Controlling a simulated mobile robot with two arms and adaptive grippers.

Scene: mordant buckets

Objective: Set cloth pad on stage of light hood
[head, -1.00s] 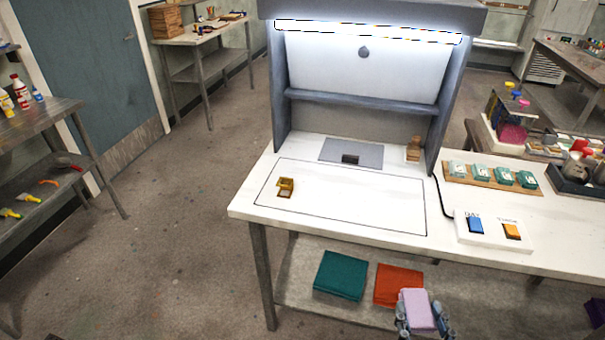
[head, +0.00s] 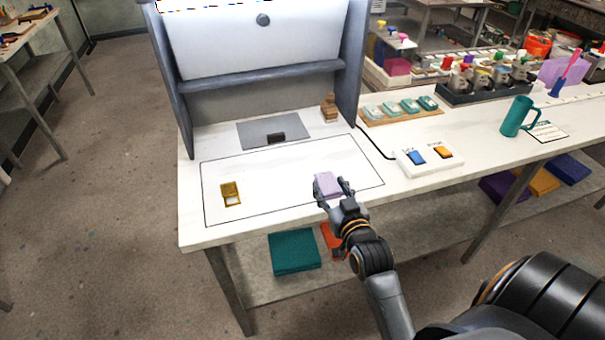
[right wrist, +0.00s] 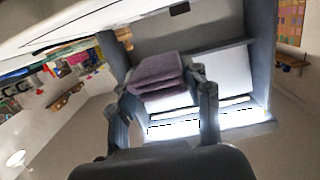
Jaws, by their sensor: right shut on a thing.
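The cloth pad (head: 327,185) is a small folded lilac pad. My right gripper (head: 333,190) is shut on it, over the front right part of the outlined area on the white table. In the right wrist view the pad (right wrist: 158,74) sits between the fingers (right wrist: 165,85). The light hood (head: 262,75) stands at the back of the table, with grey side walls and a lit lamp. Its stage, a grey plate (head: 258,133), lies on the table under the hood with a small dark block (head: 276,138) on it. The pad is in front of and right of the plate. My left gripper is out of view.
A small yellow-brown framed piece (head: 231,193) lies at the outline's left. A wooden block stack (head: 329,108) stands by the hood's right wall. A switch box (head: 430,157), a green-pad board (head: 402,109) and a teal mug (head: 516,117) are to the right. The outlined area's middle is clear.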

